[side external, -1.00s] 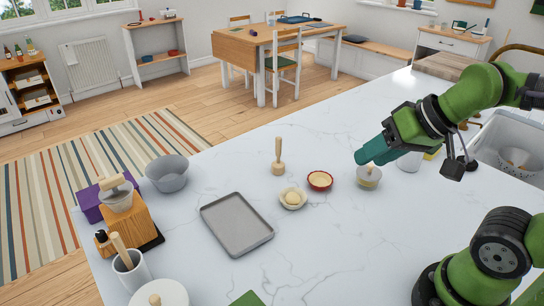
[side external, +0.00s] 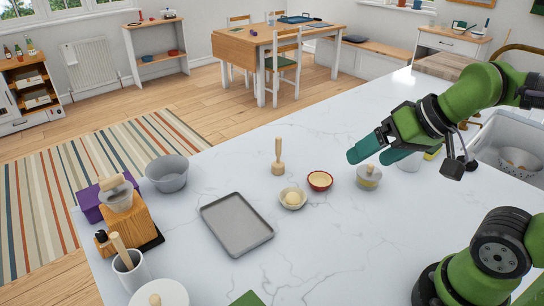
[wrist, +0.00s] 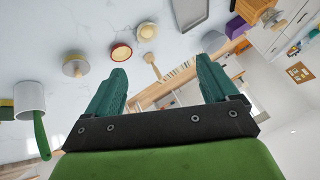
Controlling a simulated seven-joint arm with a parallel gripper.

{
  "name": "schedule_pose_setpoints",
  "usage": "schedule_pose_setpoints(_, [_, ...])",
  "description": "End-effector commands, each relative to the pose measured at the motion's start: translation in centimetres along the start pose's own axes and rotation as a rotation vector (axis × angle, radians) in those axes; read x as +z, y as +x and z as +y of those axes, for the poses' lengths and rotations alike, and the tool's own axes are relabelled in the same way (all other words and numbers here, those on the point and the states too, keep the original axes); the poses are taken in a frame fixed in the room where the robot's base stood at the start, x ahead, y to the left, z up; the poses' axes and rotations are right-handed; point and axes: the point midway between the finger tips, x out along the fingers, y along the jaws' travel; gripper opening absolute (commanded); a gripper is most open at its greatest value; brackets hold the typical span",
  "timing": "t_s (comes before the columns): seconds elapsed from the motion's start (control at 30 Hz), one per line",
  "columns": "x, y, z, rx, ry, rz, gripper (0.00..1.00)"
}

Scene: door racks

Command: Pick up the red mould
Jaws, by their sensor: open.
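The red mould (side external: 320,181) is a small round dish with a pale inside, standing on the white marble worktop. It also shows in the wrist view (wrist: 121,52), upper left of centre. My gripper (side external: 376,156) is open and empty, above the worktop to the right of the mould and apart from it. Its two teal fingers (wrist: 160,90) are spread wide in the wrist view, and the mould lies beyond the left finger. Nothing hides the mould.
A cream mould with a pale ball (side external: 293,198) stands just left of the red one. A lidded pot (side external: 369,177) stands to its right, below my gripper. A wooden pestle (side external: 278,158) stands behind. A grey tray (side external: 237,224) lies further left.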

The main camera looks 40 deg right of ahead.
Motion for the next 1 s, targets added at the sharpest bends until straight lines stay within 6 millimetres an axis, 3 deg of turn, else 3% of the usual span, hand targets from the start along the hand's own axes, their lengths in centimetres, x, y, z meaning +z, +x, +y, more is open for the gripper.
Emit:
schedule_pose_setpoints(0.33, [0.0,0.1,0.0,0.001,0.000,-0.003,0.99])
schedule_pose_setpoints(0.47, [0.1,1.3,0.4,0.022,0.016,-0.055,0.99])
schedule_pose_setpoints(0.57, [-1.4,2.8,0.7,0.050,0.042,-0.111,0.99])
schedule_pose_setpoints(0.77, [-6.3,6.7,2.1,0.149,0.126,-0.251,0.99])
schedule_pose_setpoints(1.0, [-11.9,12.7,5.5,0.317,0.230,-0.393,0.99])
